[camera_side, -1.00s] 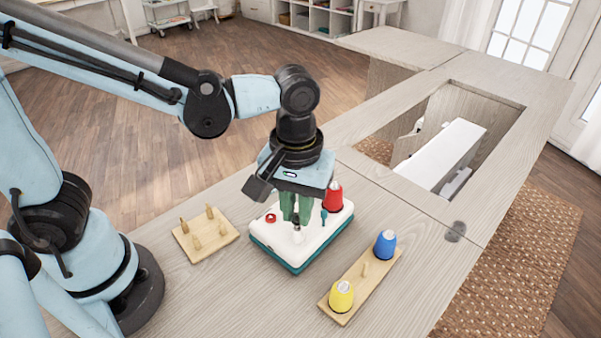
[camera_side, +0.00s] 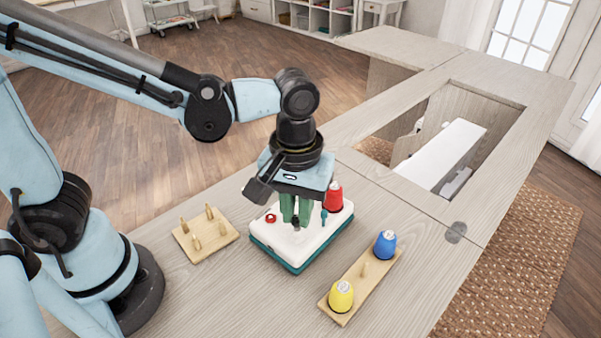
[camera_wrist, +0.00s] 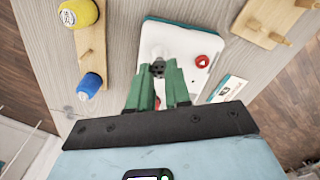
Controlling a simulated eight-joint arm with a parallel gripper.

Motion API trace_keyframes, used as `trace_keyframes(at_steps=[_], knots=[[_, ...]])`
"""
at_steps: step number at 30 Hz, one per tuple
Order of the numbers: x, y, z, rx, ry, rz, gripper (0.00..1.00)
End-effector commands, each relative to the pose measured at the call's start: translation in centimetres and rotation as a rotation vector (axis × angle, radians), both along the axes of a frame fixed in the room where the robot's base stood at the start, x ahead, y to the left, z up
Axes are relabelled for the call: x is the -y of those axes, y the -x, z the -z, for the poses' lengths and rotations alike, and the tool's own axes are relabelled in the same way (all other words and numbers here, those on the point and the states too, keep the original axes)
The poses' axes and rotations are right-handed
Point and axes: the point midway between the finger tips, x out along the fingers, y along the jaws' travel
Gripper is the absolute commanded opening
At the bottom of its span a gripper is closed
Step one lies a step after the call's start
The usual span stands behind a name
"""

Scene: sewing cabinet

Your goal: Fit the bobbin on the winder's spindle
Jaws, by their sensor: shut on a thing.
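The winder (camera_side: 290,247) is a white-topped box with a teal base, standing on the cabinet top below my gripper. It also shows in the wrist view (camera_wrist: 190,42). My gripper (camera_side: 296,220) points down over it with green fingers shut on the small dark bobbin. The bobbin (camera_wrist: 158,69) shows between the fingertips in the wrist view, close above the winder's top. The fingers and bobbin cover the spindle, so I cannot tell whether the bobbin is around it. A red button (camera_side: 271,218) is on the winder's left.
A red thread cone (camera_side: 333,197) stands close behind my gripper, near a small teal post (camera_side: 323,216). A pegged wooden board (camera_side: 205,236) lies left. A wooden rack (camera_side: 362,288) with yellow (camera_side: 341,296) and blue cones (camera_side: 385,244) lies right. A cabinet opening is behind.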

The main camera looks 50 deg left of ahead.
Motion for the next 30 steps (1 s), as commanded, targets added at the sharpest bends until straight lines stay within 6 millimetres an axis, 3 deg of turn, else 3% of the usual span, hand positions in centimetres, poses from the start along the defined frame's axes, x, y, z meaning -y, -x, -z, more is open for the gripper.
trace_keyframes(at_steps=[30], knots=[[0.00, -0.01, 0.60, 0.000, 0.000, 0.000, 0.00]])
